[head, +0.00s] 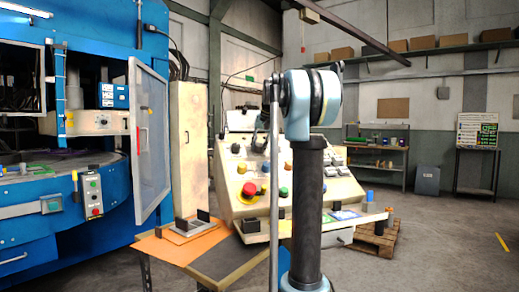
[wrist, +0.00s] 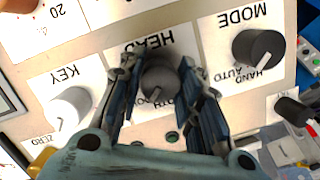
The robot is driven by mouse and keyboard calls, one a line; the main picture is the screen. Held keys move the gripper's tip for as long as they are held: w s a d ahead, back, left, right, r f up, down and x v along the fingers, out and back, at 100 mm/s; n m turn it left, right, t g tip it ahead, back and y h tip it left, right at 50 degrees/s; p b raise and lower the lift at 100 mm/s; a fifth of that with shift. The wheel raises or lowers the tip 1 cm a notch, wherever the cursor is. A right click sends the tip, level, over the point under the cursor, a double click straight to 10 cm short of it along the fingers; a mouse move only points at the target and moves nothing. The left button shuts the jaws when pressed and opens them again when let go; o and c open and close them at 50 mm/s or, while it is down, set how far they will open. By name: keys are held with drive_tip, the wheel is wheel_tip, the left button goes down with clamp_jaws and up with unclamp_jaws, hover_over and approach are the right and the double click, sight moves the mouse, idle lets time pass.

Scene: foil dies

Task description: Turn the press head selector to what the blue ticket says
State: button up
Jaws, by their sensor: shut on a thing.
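The press head selector is a dark grey round knob (wrist: 160,80) under a HEAD label, which appears upside down in the wrist view. My gripper (wrist: 167,76) is shut on this knob, with one finger on each side. The fingers cover most of the position lettering; only part of a word ending in "OTH" shows, and I cannot tell the pointer's direction. In the head view the sloped cream control console (head: 240,190) stands behind my arm, which hides part of it. A small blue and green card (head: 345,214) lies at the console's right front; its text is unreadable.
In the wrist view, a dark MODE knob (wrist: 258,48) is at the right and a pale KEY knob (wrist: 70,107) at the left, both close to my fingers. A blue machine (head: 60,215) with its open door (head: 150,140) stands left. Floor at right is mostly clear.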

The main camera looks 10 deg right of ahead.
idle(0.3)
drive_tip(key=o, duration=1)
drive_tip(key=shift+o, duration=0.2)
drive_tip(key=v, duration=1.2)
drive_tip(key=shift+w, duration=0.15)
